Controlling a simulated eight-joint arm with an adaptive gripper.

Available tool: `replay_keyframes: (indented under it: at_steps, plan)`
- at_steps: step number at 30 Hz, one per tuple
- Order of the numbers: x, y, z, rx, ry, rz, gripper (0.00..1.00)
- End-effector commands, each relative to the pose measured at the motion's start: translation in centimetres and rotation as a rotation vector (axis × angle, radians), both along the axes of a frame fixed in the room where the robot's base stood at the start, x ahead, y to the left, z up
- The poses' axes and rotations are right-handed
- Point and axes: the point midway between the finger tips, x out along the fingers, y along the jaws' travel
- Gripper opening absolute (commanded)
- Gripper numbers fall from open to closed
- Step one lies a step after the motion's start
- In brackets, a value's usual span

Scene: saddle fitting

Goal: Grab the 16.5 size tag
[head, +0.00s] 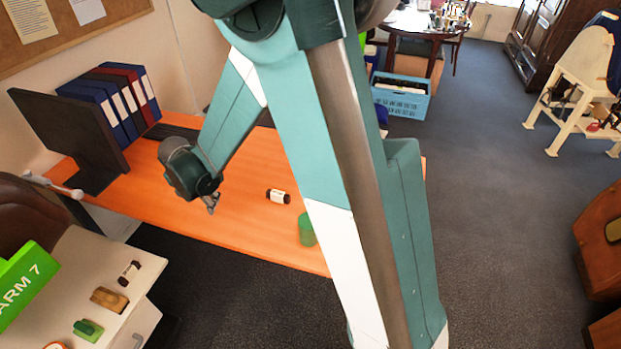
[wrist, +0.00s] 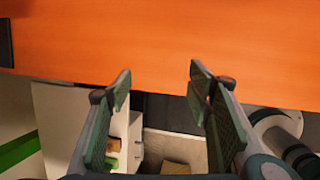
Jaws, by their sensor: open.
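I cannot pick out a 16.5 size tag in either view; no size number is legible. My gripper (head: 211,206) hangs over the orange desk in the head view, left of a small brown bottle with a white label.
The orange desk (head: 240,225) holds the brown bottle (head: 278,196), a green cup (head: 307,230), a monitor (head: 72,135) and several binders (head: 112,100). A white cabinet (head: 95,262) at lower left carries a wooden brush (head: 109,299), another bottle (head: 129,273) and a green item (head: 88,331).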

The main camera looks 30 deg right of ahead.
Motion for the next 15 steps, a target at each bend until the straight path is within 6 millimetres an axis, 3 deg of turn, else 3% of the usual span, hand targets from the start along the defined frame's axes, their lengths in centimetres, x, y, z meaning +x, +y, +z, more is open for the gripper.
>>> replay_keyframes:
  at_steps: [1, 15]
  plan:
    - [0.6, -2.1, 0.2, -0.012, 0.001, -0.01, 0.51]
    - [3.5, -19.6, 1.2, -0.12, 0.028, -0.05, 0.51]
